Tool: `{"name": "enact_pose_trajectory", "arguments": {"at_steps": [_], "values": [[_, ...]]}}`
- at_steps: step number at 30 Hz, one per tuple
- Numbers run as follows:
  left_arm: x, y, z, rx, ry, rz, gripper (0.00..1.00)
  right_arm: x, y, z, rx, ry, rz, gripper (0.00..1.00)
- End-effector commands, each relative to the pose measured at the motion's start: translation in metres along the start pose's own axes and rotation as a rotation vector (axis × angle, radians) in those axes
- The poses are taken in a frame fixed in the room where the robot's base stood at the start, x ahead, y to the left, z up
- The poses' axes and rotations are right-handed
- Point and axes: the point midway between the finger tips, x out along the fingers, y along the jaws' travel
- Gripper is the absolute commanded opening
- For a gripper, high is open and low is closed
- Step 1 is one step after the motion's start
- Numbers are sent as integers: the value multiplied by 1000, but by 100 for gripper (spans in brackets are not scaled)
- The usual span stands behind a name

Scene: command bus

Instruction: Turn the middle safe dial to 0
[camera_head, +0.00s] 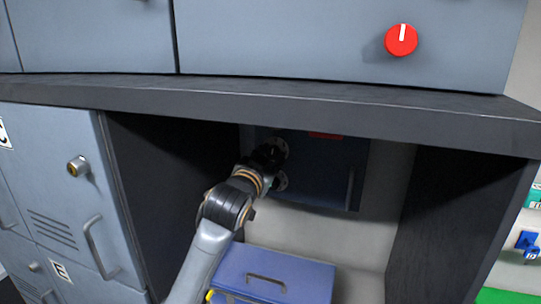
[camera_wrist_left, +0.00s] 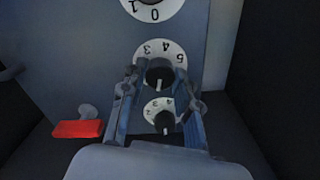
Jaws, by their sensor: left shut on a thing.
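The dark blue safe (camera_head: 325,180) is in the recess under the counter in the head view. In the left wrist view three white numbered dials stand in a line on its door, seen inverted. The middle dial (camera_wrist_left: 170,50) shows 3, 4 and 5 on its rim; I cannot tell its reading. My left gripper (camera_wrist_left: 158,76) is shut on its black knob, one finger on each side. It also shows at the safe in the head view (camera_head: 268,157), hiding part of the dials. My right gripper is not in view.
A second dial (camera_wrist_left: 153,10) and a smaller third dial (camera_wrist_left: 160,106) flank the middle one. A red block (camera_wrist_left: 77,128) is near the safe's edge. A blue box (camera_head: 300,270) sits below the safe. The counter edge (camera_head: 270,93) overhangs the recess, with dark side walls.

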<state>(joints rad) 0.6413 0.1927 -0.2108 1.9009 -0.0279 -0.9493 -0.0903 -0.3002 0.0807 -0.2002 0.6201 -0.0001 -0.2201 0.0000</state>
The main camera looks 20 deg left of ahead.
Motion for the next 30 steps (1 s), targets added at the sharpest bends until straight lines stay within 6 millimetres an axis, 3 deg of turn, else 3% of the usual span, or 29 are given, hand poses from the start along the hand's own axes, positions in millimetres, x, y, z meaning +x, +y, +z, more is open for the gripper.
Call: {"name": "enact_pose_trajectory", "arguments": {"at_steps": [12, 29, 30], "values": [[0, 0, 1, -201, -2, 1, 0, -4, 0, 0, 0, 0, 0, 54], [0, 1, 1, -230, -2, 1, 0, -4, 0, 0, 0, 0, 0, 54], [0, 1, 1, -229, -2, 1, 35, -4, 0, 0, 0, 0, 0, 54]]}}
